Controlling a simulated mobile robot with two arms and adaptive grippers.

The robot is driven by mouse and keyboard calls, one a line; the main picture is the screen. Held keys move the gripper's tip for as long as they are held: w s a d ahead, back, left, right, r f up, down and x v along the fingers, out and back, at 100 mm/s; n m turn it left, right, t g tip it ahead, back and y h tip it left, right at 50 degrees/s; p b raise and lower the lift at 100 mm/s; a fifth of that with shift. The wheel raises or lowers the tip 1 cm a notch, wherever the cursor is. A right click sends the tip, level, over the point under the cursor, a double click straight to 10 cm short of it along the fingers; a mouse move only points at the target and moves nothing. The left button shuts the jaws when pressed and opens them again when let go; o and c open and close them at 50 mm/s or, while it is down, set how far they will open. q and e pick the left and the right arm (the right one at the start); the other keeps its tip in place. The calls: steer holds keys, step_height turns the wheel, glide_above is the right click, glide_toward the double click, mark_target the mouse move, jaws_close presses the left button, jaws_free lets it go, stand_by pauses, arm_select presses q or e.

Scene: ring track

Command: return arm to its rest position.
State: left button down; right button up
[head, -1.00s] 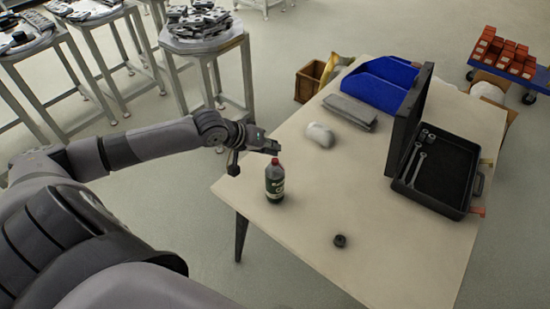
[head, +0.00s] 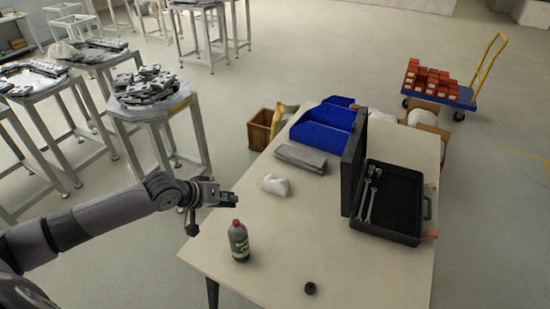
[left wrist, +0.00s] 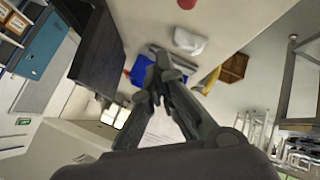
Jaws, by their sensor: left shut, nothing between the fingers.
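My left arm reaches in from the left in the head view. Its gripper (head: 228,198) is shut and empty, in the air near the table's left edge, just behind and left of the bottle. The dark bottle (head: 238,243) with a red cap stands upright on the table (head: 330,225), apart from the gripper. In the left wrist view the gripper fingers (left wrist: 155,62) show with their tips together. My right gripper is in neither view.
An open black toolbox (head: 392,203) with wrenches, a white lump (head: 276,185), a grey folded thing (head: 301,157), blue bins (head: 322,135) and a small dark ring (head: 310,288) are on the table. A stool with metal parts (head: 150,108) stands behind the arm. A blue cart (head: 462,95) is at far right.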

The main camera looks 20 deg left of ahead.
arm_select(q)
steer(key=s+d+f+m+g, duration=0.2)
steer(key=s+d+f+m, duration=0.4)
steer(key=s+d, duration=0.6)
steer(key=s+g+y, duration=0.3)
steer(key=s, duration=1.1)
step_height(320, 180, down, 33)
steer(key=s+g+b, duration=0.1)
steer(key=b, duration=0.6)
steer(key=s+a+f+b, duration=0.1)
steer(key=s+f+b, duration=0.2)
steer(key=s+f, duration=0.5)
steer(key=s+a+f+g+b, duration=0.1)
steer(key=s+f+b, duration=0.1)
steer(key=s+f, duration=0.7)
step_height(320, 180, down, 6)
steer(key=shift+s+r+m+y+b, duration=0.15)
steer(key=shift+m+y+b, duration=0.15)
steer(key=shift+m+b, duration=0.1)
